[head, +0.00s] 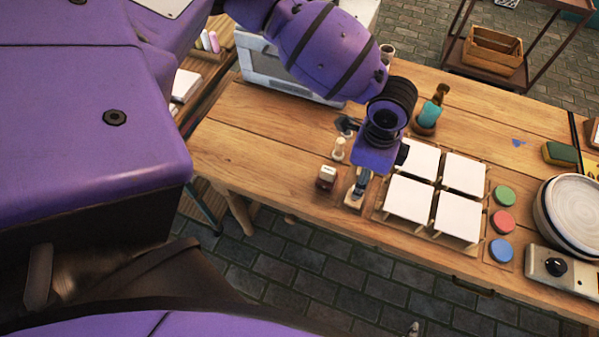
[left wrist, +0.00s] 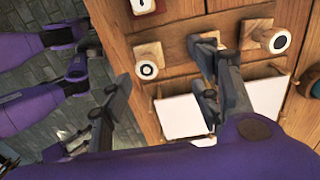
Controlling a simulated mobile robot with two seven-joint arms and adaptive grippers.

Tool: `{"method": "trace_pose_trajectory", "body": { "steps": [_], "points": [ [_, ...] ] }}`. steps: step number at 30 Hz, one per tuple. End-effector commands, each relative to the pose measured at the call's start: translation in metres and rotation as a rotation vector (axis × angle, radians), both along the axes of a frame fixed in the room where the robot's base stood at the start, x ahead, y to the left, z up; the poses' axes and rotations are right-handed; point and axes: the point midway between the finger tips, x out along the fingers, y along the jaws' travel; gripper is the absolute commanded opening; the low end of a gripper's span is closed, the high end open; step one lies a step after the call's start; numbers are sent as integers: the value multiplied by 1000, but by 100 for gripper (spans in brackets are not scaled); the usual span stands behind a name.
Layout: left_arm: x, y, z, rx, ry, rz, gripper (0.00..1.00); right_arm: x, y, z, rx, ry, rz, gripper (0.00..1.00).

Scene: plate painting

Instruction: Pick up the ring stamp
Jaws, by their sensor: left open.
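The ring stamp (left wrist: 148,69) shows in the left wrist view as a round white top with a dark ring mark, on a square wooden base. My left gripper (left wrist: 160,68) is open, with one finger on each side of the stamp in that view; I cannot tell whether they touch it. In the head view my left gripper (head: 360,184) points down at the table just left of the white tiles. It hides most of the stamp there; a pale wooden base (head: 352,202) shows beneath it. My right gripper is not in view.
White tiles (head: 410,198) lie right of the gripper, then green (head: 504,196), red (head: 502,222) and blue (head: 501,250) pads. The table's left part is clear.

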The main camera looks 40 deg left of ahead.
Motion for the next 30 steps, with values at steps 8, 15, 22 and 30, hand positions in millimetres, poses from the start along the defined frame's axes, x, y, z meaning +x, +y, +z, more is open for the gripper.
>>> {"method": "trace_pose_trajectory", "body": {
  "steps": [8,15,22,30],
  "points": [
    [-8,-1,-38,1,8,-1,56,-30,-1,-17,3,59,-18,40],
    [-12,-1,-70,-1,9,0,56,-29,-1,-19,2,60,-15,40],
    [-11,-1,-72,-2,8,1,56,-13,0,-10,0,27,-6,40],
    [-11,-1,-72,-2,8,1,26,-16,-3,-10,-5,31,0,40]
  ]
}}
